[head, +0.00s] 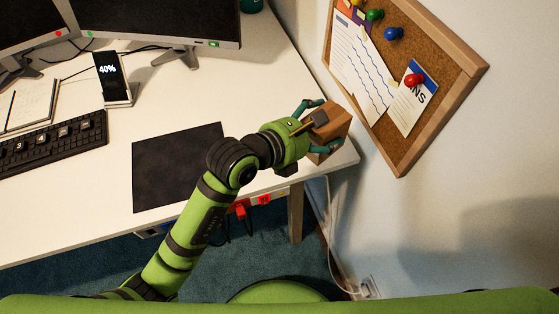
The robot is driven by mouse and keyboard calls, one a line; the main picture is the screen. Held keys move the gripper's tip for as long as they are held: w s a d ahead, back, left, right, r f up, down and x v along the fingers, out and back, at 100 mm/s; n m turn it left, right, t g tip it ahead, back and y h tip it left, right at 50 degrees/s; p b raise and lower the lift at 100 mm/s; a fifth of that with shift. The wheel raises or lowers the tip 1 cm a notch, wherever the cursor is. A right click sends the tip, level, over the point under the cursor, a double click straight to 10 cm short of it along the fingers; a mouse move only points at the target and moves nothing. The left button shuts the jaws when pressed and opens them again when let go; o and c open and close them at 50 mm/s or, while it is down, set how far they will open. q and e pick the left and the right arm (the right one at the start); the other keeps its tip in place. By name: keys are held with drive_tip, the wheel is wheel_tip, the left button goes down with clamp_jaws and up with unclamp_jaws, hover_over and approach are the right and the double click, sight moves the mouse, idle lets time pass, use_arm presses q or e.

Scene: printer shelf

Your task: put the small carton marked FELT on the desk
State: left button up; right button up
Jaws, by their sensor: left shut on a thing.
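A small brown carton (336,122) is at the right end of the white desk (290,75), close to the wall. My left gripper (322,126) is shut on it, with teal fingers on two of its sides. No FELT marking is readable from this angle. The carton is over or at the desk's right edge; I cannot tell whether it touches the desktop. My right gripper is not in view.
A black mat (170,170) lies left of my forearm. A keyboard (50,143), a phone on a stand (112,75) and monitors (160,20) fill the left and back. A corkboard (420,70) hangs beside the carton. The desktop behind my gripper is clear.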

use_arm(q)
drive_tip(key=shift+d+f, duration=0.2)
drive_tip(key=shift+d, duration=0.35)
drive_tip(key=shift+w+a+f, duration=0.9)
drive_tip(key=shift+a+f, duration=0.7)
drive_tip(key=shift+f, duration=0.2)
drive_tip(key=shift+w+a+f, duration=0.95)
drive_tip(key=shift+a+f, duration=0.7)
drive_tip(key=shift+f, duration=0.15)
drive_tip(key=shift+w+a+f, duration=0.9)
drive_tip(key=shift+a+f, duration=0.7)
drive_tip(key=shift+f, duration=0.2)
drive_tip(key=shift+f, duration=0.1)
drive_tip(key=o, duration=1.1)
drive_tip(key=v, duration=1.2)
drive_tip(key=shift+b, duration=0.3)
